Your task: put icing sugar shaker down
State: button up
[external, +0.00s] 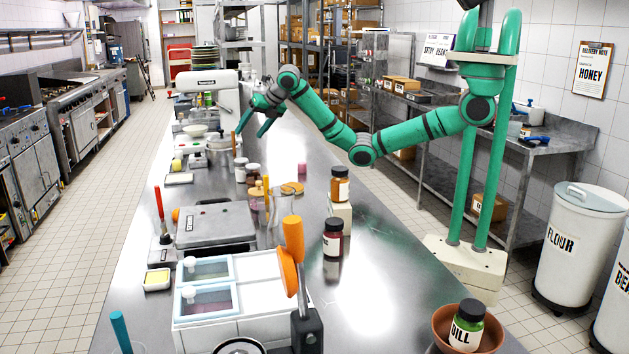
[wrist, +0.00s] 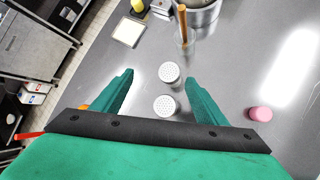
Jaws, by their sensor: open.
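Two shakers with white perforated tops, a farther one (wrist: 169,72) and a nearer one (wrist: 166,105), stand upright on the steel counter in the wrist view. No label shows there, so I cannot tell which holds icing sugar. My gripper (external: 252,132) is open and empty, above the counter. In the wrist view its fingers (wrist: 157,85) appear on either side of the shakers, with a gap to each.
A pot (wrist: 198,12) and a glass with a wooden stick (wrist: 184,40) stand beyond the shakers. A pale tray (wrist: 128,32) lies to the left, a pink cylinder (wrist: 260,114) to the right. Bare counter shows on the right. A grey appliance (external: 215,225) stands nearer the external camera.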

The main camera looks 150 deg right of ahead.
jog(key=a+r+n+g+h, duration=0.1)
jog(key=r+n+g, duration=0.1)
jog(key=n, duration=0.1)
send_near(242, 167)
jog(key=shift+s+d+f, duration=0.1)
jog(key=shift+s+d, duration=0.15)
jog(key=shift+s, duration=0.25)
jog(key=shift+s+d, duration=0.25)
jog(key=shift+s, duration=0.25)
jog(key=x, duration=0.5)
jog(key=shift+f, duration=0.2)
jog(key=shift+x, duration=3)
jog(key=shift+d+r, duration=0.1)
jog(key=c, duration=1.2)
jog(key=shift+c, duration=0.7)
jog(key=shift+r, duration=0.15)
